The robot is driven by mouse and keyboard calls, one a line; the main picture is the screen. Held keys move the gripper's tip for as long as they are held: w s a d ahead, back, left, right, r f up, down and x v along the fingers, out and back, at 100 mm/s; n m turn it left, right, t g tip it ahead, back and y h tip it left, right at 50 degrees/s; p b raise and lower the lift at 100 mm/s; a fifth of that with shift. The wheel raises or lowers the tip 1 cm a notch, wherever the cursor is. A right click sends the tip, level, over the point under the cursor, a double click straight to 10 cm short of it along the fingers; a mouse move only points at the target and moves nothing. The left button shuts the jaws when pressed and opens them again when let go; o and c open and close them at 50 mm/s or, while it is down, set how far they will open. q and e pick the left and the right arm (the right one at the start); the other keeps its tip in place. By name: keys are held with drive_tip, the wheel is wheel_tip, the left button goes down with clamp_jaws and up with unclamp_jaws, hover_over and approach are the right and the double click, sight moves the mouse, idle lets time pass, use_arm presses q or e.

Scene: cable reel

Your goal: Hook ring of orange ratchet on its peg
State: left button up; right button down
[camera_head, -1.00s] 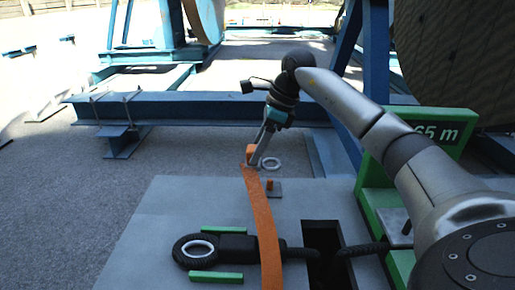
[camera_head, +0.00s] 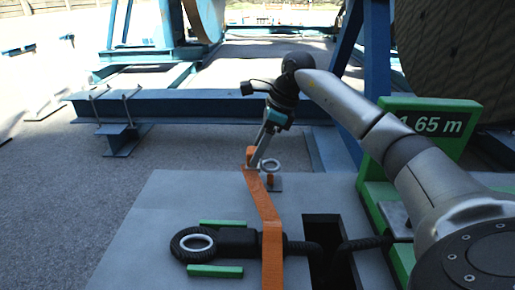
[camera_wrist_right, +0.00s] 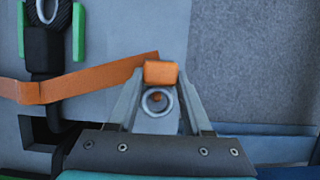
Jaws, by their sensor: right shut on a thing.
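My right gripper (camera_head: 257,158) is shut on the orange ratchet (camera_head: 251,153) above the far part of the grey table. The ratchet also shows between the fingertips in the right wrist view (camera_wrist_right: 161,72). An orange strap (camera_head: 262,207) runs from it towards the near edge. The grey ring (camera_head: 271,165) hangs beside the ratchet, just above the short orange peg (camera_head: 270,180) on its dark plate. In the right wrist view, the ring (camera_wrist_right: 146,105) has something orange, apparently the peg tip, showing in its hole. I cannot tell whether the ring is around the peg or only above it. My left gripper is out of view.
A black cable with a looped end (camera_head: 194,245) lies between two green bars (camera_head: 214,271) on the grey table (camera_head: 160,215). A dark rectangular opening (camera_head: 322,240) and a green stand marked 65 m (camera_head: 430,108) are to the right. Blue steel beams (camera_head: 200,107) stand behind.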

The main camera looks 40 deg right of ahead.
sight(259, 163)
drive_tip(key=shift+p, duration=0.35)
idle(0.6)
drive_tip(key=shift+f+b, duration=0.85)
drive_tip(key=shift+f, duration=1.35)
idle(1.9)
drive_tip(key=shift+c, duration=1.3)
unclamp_jaws()
